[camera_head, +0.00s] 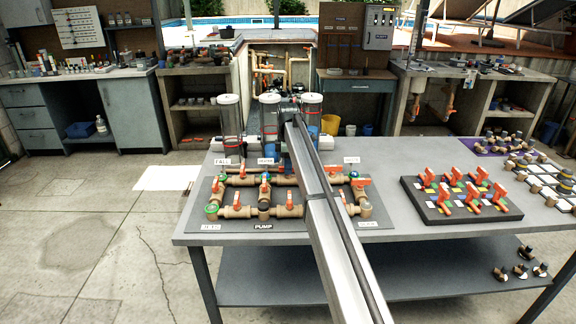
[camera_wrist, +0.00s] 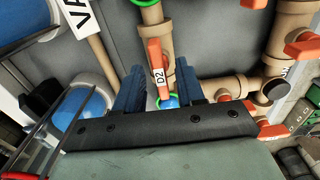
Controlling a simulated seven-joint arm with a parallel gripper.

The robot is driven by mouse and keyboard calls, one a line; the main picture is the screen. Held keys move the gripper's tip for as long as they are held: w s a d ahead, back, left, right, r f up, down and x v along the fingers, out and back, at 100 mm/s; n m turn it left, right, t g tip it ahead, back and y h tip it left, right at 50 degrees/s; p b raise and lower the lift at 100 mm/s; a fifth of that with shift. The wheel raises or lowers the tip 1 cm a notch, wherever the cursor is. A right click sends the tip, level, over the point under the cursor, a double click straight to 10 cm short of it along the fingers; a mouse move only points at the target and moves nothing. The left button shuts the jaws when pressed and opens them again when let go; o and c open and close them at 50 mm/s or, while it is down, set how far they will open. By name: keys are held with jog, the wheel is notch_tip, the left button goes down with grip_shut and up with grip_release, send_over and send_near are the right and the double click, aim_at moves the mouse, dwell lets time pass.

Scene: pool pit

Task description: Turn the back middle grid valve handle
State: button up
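A grey board (camera_head: 240,228) on the table carries a grid of tan pipes with several orange valve handles; a handle in its back row (camera_head: 266,178) shows left of my arm. In the wrist view an orange handle tagged D2 (camera_wrist: 155,52) sits on a tan pipe with a green ring and a blue part below. My gripper (camera_wrist: 161,72) is open, its two dark blue fingers apart on either side of the D2 handle. I cannot tell whether they touch it. In the head view my arm hides the gripper and part of the grid.
Clear cylinders (camera_head: 231,128) stand behind the pipe grid, close to my arm. Other orange handles (camera_wrist: 304,46) lie right of my gripper. A dark block (camera_head: 443,212) with several orange valves stands at the right. Bare tabletop (camera_head: 400,155) lies behind that block.

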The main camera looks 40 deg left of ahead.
grip_shut()
dwell(0.4)
jog(key=shift+m, duration=0.3)
jog(key=m, duration=1.3)
jog(key=shift+m, duration=2.1)
